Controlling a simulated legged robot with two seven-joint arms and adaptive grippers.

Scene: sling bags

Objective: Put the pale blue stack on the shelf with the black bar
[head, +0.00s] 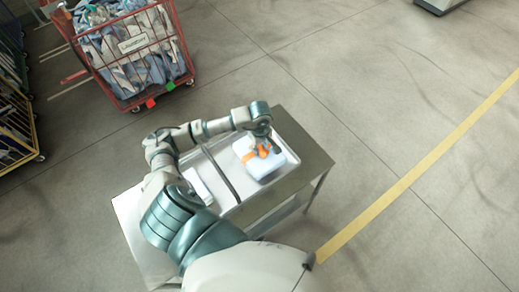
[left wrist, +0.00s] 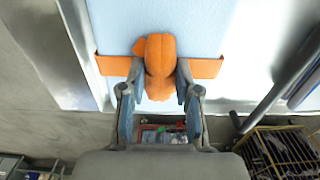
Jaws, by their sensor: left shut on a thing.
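The pale blue stack (head: 250,150) lies in the right-hand section of a shallow metal tray on a metal table, with an orange band around it. My left gripper (head: 263,146) is over the stack. In the left wrist view my left gripper (left wrist: 157,85) is shut on the orange knot or handle (left wrist: 156,50) of the band, and the stack (left wrist: 115,25) fills the middle of the picture. I cannot tell whether the stack is lifted. My right gripper does not show. No shelf with a black bar can be made out.
The metal table (head: 312,155) has a dark divider (head: 221,174) across its tray, with a white thing (head: 199,186) left of it. A red cage cart (head: 137,44) full of cloth stands at upper left. A yellow-framed rack (head: 18,130) is at far left. Floor to the right is clear.

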